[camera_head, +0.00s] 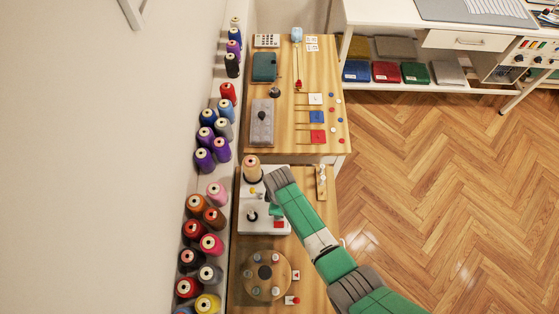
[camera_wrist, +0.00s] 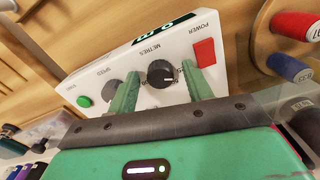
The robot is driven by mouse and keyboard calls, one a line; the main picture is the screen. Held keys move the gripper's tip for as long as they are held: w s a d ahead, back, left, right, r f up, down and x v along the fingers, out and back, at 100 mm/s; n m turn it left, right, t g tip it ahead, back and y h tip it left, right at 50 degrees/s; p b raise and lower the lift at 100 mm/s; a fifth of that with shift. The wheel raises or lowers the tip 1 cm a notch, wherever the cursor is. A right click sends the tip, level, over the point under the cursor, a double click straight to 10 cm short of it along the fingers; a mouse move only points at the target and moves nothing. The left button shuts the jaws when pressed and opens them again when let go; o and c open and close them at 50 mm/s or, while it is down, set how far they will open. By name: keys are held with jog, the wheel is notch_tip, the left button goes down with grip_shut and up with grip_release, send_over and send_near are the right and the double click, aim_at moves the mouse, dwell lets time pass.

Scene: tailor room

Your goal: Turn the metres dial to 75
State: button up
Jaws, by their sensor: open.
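The metres dial (camera_wrist: 160,74) is a black round knob on a white control panel (camera_wrist: 203,28), under the printed word METRES. It has a light pointer mark; the value it points to is too small to read. My gripper (camera_wrist: 163,84) is open, its two green fingers on either side of the dial, with no clear contact visible. The panel's display (camera_wrist: 165,29) shows green characters, seemingly a 0 and an m. In the head view the white winding machine (camera_head: 278,228) stands on the wooden table; my arm covers part of it, hiding the dial there.
The panel also has a red power switch (camera_wrist: 204,52), a grey speed knob (camera_wrist: 112,88) and a green start button (camera_wrist: 84,101). Thread spools (camera_head: 210,243) line the rack at left. A round wooden turntable (camera_head: 263,292) stands nearer. Open floor (camera_head: 440,190) lies at right.

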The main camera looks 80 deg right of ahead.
jog(key=shift+c, duration=0.2)
jog(key=c, duration=0.9)
jog(key=m+p, duration=0.1)
jog(key=m, duration=0.3)
jog(key=shift+r+m, duration=0.1)
jog(key=shift+m, duration=0.2)
jog(key=m, duration=0.4)
jog(key=shift+m, duration=0.3)
jog(key=m, duration=0.4)
jog(key=shift+w+m+p, duration=0.1)
jog(key=shift+m+p, duration=0.2)
jog(key=shift+m, duration=2.2)
